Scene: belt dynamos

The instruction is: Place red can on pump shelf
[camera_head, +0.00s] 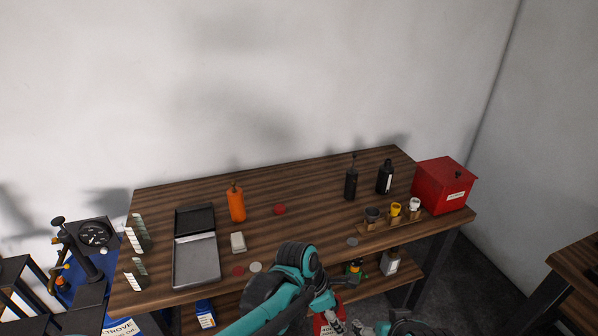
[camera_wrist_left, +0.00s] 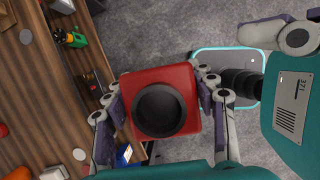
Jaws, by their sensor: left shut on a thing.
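The red can (camera_wrist_left: 127,90) has a square red body and a round black cap, seen from above in the left wrist view. My left gripper (camera_wrist_left: 160,98) is shut on it, with one finger on each side. In the head view the red can (camera_head: 325,322) shows at the bottom edge, below the bench front, partly hidden by my left arm and gripper (camera_head: 338,327). A black frame shelf (camera_head: 28,268) stands at the far left beside blue equipment with a gauge (camera_head: 95,233); I cannot tell which part is the pump shelf. A possible part of my right gripper (camera_wrist_left: 262,33) shows at the upper right.
The wooden bench (camera_head: 310,185) holds a metal tray (camera_head: 197,260), an orange bottle (camera_head: 236,203), black bottles (camera_head: 384,178), small cups and a red box (camera_head: 444,185). A lower shelf holds a white-labelled container (camera_head: 390,262) and a blue one (camera_head: 205,314).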

